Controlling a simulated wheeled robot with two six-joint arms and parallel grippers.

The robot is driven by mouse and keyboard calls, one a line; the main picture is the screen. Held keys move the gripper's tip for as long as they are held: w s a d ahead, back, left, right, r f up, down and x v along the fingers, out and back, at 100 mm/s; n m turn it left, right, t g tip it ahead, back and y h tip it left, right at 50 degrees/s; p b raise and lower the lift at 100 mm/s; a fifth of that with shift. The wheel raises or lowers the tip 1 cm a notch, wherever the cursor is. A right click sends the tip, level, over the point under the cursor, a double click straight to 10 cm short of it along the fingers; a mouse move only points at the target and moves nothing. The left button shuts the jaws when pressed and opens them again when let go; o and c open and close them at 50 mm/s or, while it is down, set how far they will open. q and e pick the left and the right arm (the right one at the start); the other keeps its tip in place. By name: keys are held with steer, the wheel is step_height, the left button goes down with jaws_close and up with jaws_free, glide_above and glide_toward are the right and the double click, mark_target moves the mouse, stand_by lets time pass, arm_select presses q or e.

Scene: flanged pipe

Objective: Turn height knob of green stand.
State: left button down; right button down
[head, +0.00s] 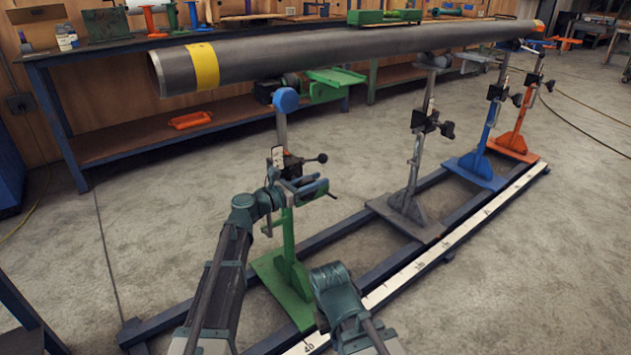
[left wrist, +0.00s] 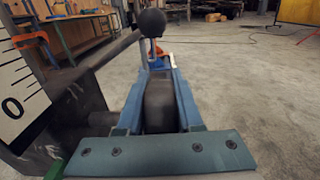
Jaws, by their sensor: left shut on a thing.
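The green stand (head: 288,240) rises from a green base plate on the rail frame, at the middle of the head view. Its grey upper post (head: 282,132) carries a blue roller head (head: 286,100) under the pipe (head: 350,45). My left gripper (head: 306,187) is at the stand's clamp block. In the left wrist view its two blue fingers (left wrist: 160,95) lie on either side of the dark height knob (left wrist: 160,105) and are shut on it. A lever with a black ball (left wrist: 152,22) stands just beyond the knob. My right gripper is not in view.
A white scale plate (left wrist: 15,90) is beside the gripper at the left of the wrist view. Grey, blue (head: 475,168) and orange (head: 512,143) stands follow along the rail frame (head: 180,318). A workbench (head: 90,140) stands behind.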

arm_select(q)
steer(key=shift+s+a+t+h+b, duration=0.15)
steer(key=shift+t+h+b, duration=0.6)
steer(key=shift+b, duration=1.3)
steer(key=shift+r+h+b, duration=0.25)
steer(key=shift+h+b, duration=0.1)
steer(key=shift+a+r, duration=0.1)
steer(key=c, duration=0.6)
jaws_free()
steer(key=shift+o, duration=0.2)
